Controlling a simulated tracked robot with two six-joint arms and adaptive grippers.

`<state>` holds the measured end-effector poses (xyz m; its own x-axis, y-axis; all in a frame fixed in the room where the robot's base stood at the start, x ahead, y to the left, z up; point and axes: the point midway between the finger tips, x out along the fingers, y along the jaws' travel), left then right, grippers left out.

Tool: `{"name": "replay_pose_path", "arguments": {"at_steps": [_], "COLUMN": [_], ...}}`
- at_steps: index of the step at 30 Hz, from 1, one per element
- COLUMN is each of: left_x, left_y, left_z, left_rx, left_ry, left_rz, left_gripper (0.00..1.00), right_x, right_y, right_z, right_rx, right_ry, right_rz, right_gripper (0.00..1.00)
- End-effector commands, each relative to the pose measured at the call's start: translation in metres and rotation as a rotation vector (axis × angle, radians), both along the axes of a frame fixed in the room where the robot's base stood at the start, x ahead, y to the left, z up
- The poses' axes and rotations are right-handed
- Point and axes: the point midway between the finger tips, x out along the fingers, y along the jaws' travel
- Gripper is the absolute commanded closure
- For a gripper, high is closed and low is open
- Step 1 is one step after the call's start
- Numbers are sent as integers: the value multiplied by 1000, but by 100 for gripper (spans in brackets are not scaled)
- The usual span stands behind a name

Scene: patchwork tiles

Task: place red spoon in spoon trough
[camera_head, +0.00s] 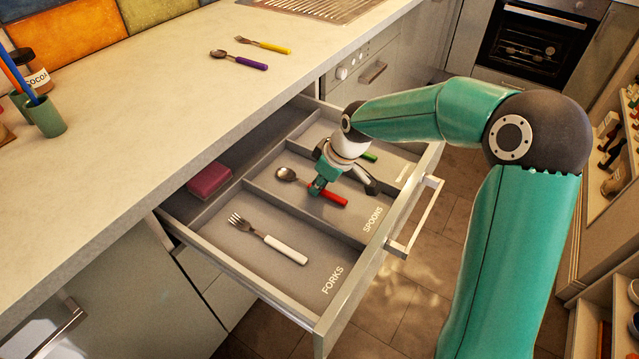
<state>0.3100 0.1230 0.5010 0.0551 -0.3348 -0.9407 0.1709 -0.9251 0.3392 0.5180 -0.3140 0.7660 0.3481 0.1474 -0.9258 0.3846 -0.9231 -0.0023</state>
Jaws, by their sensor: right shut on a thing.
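The red spoon (333,198) is in the drawer compartment labelled SPOONS (350,222), its metal bowl toward the back left and its red handle toward the front right. Its handle is partly hidden by my right gripper (321,187), which reaches down into the drawer and is shut on the spoon. Whether the spoon touches the compartment floor is hard to tell. My left gripper is not in view.
The FORKS compartment holds a white-handled fork (288,249). A green-handled utensil (369,156) lies in the far compartment, partly hidden. A dark red block (209,181) sits at the drawer's back. A purple-handled spoon (240,60) and yellow-handled fork (264,45) lie on the counter.

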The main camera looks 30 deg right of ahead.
Motion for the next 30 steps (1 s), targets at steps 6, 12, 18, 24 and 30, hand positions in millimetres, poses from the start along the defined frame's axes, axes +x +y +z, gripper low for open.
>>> {"name": "replay_pose_path", "arguments": {"at_steps": [6, 12, 18, 24, 30], "left_x": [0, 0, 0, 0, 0], "left_y": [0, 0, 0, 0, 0], "left_z": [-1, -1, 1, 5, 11], "left_rx": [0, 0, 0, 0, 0], "left_ry": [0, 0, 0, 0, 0], "left_rz": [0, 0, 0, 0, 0], "left_gripper": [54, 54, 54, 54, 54], "right_x": [0, 0, -2, -12, -26], "right_y": [0, 0, -1, -6, -12], "right_z": [0, 0, 7, 35, 74], "right_rx": [0, 0, 0, -1, -2], "right_ry": [0, 0, -1, -5, -5], "right_rz": [0, 0, 0, -2, -2], "right_gripper": [59, 59, 59, 59, 59]}}
